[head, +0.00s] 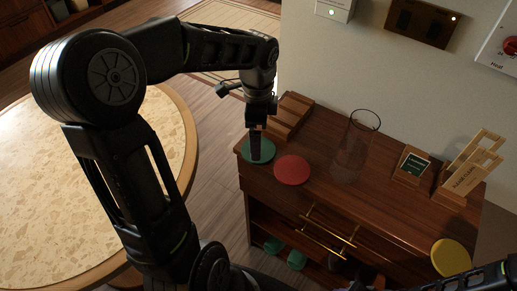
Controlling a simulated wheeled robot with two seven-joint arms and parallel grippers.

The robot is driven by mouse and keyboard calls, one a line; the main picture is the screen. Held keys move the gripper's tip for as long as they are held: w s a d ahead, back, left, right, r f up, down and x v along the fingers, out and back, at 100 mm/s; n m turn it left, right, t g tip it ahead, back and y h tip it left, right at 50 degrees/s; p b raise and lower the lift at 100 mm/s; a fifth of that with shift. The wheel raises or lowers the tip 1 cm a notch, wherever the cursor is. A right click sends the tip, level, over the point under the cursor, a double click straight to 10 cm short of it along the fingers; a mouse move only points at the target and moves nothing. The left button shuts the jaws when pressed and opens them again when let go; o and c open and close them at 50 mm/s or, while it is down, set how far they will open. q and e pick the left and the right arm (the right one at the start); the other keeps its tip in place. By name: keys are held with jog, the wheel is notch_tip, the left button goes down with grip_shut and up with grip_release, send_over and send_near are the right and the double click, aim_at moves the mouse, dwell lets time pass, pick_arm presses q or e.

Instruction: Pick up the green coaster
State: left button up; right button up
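The green coaster (266,153) is a flat round disc on the left end of the wooden cabinet top (325,190). My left gripper (256,158) points straight down over the coaster, and its dark fingertips cover part of it. From this angle I cannot tell whether the fingers are apart or closed, or whether they touch the coaster. The coaster looks flat on the wood. Part of my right arm shows at the bottom right edge; its gripper cannot be made out.
A red coaster (292,170) lies just right of the green one. A clear glass vase (352,148), a small card stand (412,165), a wooden rack (468,178) and a yellow coaster (451,257) stand farther right. A wooden stepped holder (291,115) is behind. A round table (90,200) is at left.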

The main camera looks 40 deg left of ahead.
pick_arm(q)
jog(key=shift+a+f, duration=0.1)
jog(key=shift+f, duration=2.1)
jog(key=shift+f, duration=0.1)
jog(key=shift+c, duration=0.3)
jog(key=c, duration=1.1)
jog(key=shift+c, duration=0.2)
notch_tip(320, 180, up, 10)
